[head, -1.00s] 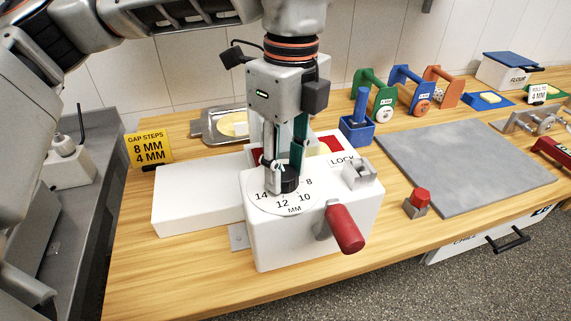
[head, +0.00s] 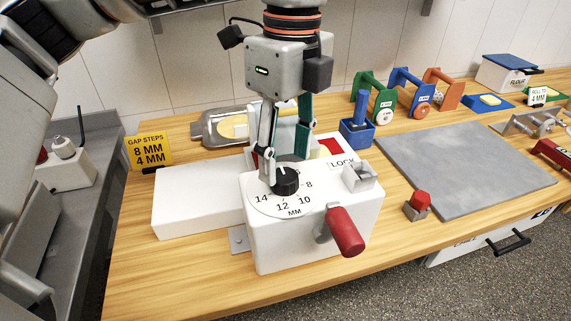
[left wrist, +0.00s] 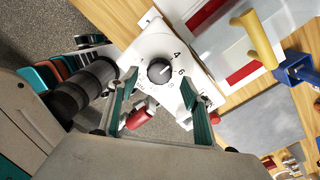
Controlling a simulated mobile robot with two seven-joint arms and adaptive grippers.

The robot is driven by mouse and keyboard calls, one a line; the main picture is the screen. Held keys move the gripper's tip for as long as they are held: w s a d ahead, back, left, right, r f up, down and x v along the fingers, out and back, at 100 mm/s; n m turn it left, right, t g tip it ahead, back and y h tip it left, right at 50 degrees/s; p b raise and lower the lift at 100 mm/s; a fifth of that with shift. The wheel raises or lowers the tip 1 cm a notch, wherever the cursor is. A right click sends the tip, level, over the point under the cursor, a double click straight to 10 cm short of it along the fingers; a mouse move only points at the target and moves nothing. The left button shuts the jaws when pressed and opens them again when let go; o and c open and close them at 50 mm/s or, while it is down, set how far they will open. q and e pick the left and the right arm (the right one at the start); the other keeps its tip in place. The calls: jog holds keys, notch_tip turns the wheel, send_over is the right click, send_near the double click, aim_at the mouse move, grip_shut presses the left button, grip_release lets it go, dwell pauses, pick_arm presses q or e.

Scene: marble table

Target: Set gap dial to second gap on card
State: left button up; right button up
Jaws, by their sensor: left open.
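The yellow gap card (head: 149,150) stands at the left of the table and reads 8 MM, then 4 MM. The gap dial is a black knob (head: 285,181) on a white numbered face of the white machine (head: 312,235); 14, 12, 10 and 8 show in the head view. In the left wrist view the knob (left wrist: 159,71) has a white mark toward the 4 and 6 side; I cannot tell the exact number. My left gripper (head: 285,160) is open and empty, just above and behind the knob. Its fingers also show in the left wrist view (left wrist: 158,85).
A red-ended handle (head: 345,232) sticks out from the machine's front. A grey latch block (head: 359,177) sits by the LOCK label. A red-topped block (head: 418,203) and grey slab (head: 462,168) lie to the right. Coloured stands (head: 402,90) are behind.

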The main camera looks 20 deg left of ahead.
aim_at(288, 172)
pick_arm(q)
notch_tip(288, 172, up, 9)
jog(key=shift+w, duration=0.2)
jog(key=shift+d, duration=0.1)
